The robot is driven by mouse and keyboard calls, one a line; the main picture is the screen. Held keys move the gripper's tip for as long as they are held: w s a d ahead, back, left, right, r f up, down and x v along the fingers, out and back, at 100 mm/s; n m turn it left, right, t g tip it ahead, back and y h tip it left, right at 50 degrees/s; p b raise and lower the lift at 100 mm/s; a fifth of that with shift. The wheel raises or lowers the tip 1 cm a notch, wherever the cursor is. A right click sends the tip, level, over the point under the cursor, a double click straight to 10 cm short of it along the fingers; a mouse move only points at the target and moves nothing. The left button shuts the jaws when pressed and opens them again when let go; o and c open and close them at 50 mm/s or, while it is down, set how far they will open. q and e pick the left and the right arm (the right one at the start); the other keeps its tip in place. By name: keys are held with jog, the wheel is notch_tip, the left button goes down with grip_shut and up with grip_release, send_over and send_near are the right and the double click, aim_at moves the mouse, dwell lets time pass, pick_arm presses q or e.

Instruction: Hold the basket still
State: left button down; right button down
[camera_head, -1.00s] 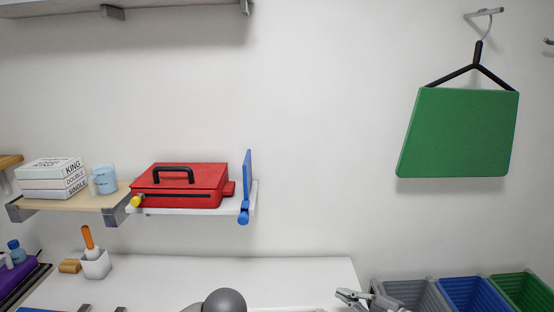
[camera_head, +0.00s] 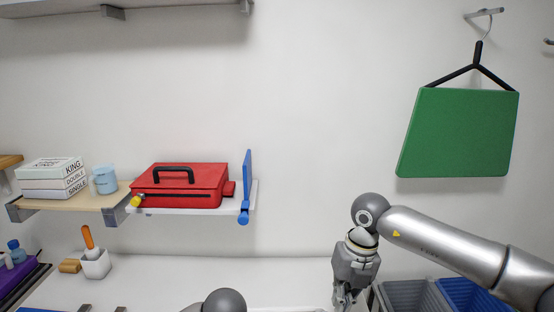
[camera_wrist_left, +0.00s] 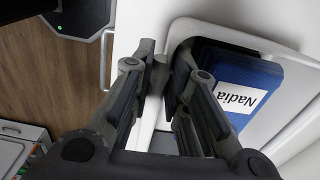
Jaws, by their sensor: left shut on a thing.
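A white basket (camera_wrist_left: 290,47) with a rounded rim shows in the left wrist view, cut off at the right edge. Inside it lies a dark blue item with a white label (camera_wrist_left: 238,97) reading "Nadia". My left gripper (camera_wrist_left: 166,58) is shut on the basket's near side, its fingers on either side of the white edge. In the head view the basket and my left gripper are out of sight. My right gripper (camera_head: 344,299) points down over the white table at the bottom edge; its fingertips are too small to judge.
Grey (camera_head: 410,297) and blue (camera_head: 463,293) bins stand right of the table (camera_head: 290,277). A red case (camera_head: 180,187) sits on a wall shelf. A green board (camera_head: 458,133) hangs on a hook. A pot (camera_head: 96,264) stands on the table at left. A wooden floor (camera_wrist_left: 50,85) shows below.

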notch_tip(320, 180, down, 8)
jog(key=shift+r+h, duration=0.25)
jog(key=shift+h, duration=0.05)
dwell(0.3)
jog(key=shift+a, duration=0.15)
dwell(1.3)
jog(key=shift+a, duration=1.2)
jog(key=shift+a, duration=1.3)
